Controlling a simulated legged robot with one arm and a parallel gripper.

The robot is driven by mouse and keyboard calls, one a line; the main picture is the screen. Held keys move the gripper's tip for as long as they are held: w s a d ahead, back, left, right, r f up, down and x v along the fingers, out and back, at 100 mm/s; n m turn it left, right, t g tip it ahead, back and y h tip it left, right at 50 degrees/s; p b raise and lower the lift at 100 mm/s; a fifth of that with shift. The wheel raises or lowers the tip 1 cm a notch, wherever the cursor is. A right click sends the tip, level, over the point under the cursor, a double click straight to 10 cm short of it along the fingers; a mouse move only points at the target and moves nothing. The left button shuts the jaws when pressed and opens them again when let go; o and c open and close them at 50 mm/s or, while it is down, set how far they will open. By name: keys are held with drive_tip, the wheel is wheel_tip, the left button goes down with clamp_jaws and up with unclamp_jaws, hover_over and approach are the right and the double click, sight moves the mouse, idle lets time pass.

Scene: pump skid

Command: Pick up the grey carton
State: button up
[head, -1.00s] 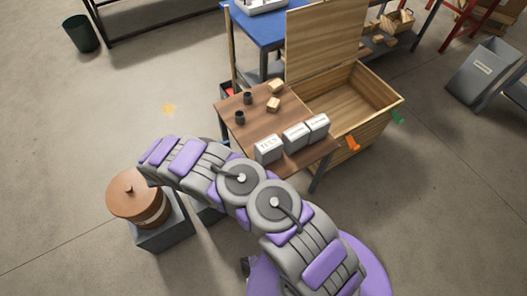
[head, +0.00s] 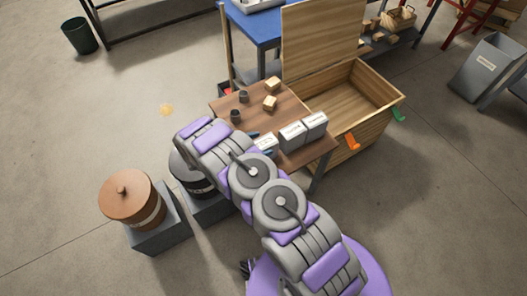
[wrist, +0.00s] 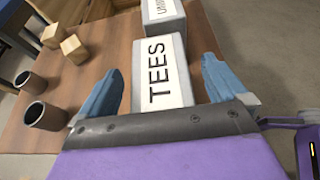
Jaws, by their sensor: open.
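Three grey cartons with white labels stand in a row on a brown table (head: 240,107). The nearest carton (wrist: 160,80), labelled TEES, lies between my gripper's (wrist: 163,66) two blue fingers, which are open on either side of it. In the head view this TEES carton (head: 266,147) is partly hidden by my arm. The middle carton (head: 292,135) also shows behind it in the wrist view (wrist: 164,22). The third carton (head: 316,125) stands at the right end.
Two dark cups (head: 236,115) and two small wooden blocks (head: 270,103) stand on the table. An open wooden chest (head: 375,125) adjoins its right side. A copper-coloured drum (head: 130,198) and a dark drum (head: 190,178) stand on grey blocks at left.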

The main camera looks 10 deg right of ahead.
sight(268, 142)
drive_tip(key=x, duration=0.3)
drive_tip(key=shift+d+b, duration=0.15)
drive_tip(key=shift+b, duration=0.15)
drive_tip(key=shift+a, duration=0.95)
drive_tip(key=shift+c, duration=0.9)
drive_tip(key=shift+d, duration=0.95)
drive_tip(key=c, duration=0.6)
drive_tip(key=shift+a, duration=0.75)
drive_tip(key=c, duration=0.6)
drive_tip(key=shift+d, duration=0.1)
drive_tip(key=c, duration=0.3)
drive_tip(key=shift+d, duration=0.4)
drive_tip(key=shift+c, duration=0.7)
